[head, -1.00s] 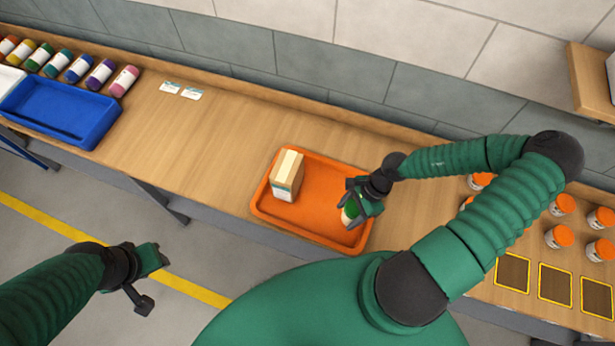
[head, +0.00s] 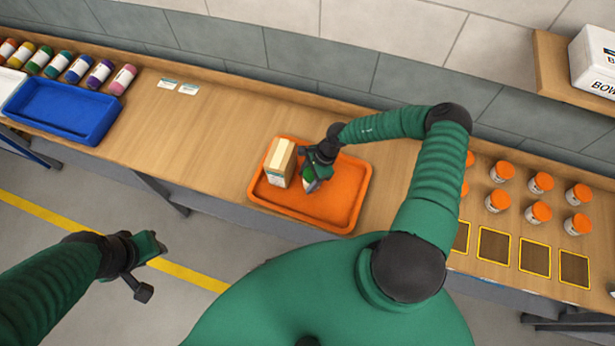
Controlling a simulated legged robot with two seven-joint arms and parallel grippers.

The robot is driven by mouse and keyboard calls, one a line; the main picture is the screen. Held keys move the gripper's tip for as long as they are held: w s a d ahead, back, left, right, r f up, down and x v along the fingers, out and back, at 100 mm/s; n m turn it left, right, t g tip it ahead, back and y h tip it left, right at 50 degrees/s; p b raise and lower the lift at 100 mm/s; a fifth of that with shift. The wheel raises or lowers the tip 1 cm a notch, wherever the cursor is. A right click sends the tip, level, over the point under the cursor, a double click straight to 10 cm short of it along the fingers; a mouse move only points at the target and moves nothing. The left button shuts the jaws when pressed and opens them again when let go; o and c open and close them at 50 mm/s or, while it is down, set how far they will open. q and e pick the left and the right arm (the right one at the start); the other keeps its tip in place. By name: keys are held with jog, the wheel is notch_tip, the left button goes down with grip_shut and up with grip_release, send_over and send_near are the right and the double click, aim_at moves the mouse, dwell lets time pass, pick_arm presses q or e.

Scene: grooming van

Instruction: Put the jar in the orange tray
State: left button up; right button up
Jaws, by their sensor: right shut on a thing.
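The orange tray (head: 345,205) lies on the wooden bench near the middle of the head view. A tan cardboard box (head: 280,165) with a pale strip on top stands in its left end. My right gripper (head: 317,175) is over the tray, just right of the box, and is shut on a small jar (head: 311,186). Only bits of white and green show of the jar; the fingers hide the rest. I cannot tell whether it touches the tray floor. My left gripper (head: 148,268) is open and empty, over the floor in front of the bench.
Several orange-lidded jars (head: 540,183) stand on the right of the bench behind yellow-edged dark squares (head: 493,246). A blue tray (head: 62,112) and a row of coloured bottles (head: 80,69) are at the left. Two small cards (head: 178,86) lie on otherwise clear bench.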

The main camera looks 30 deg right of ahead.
jog(key=shift+a+f, duration=0.1)
jog(key=shift+f, duration=0.05)
jog(key=o, duration=1.2)
jog(key=shift+w, duration=0.15)
jog(key=o, duration=0.4)
jog(key=shift+w+f, duration=0.15)
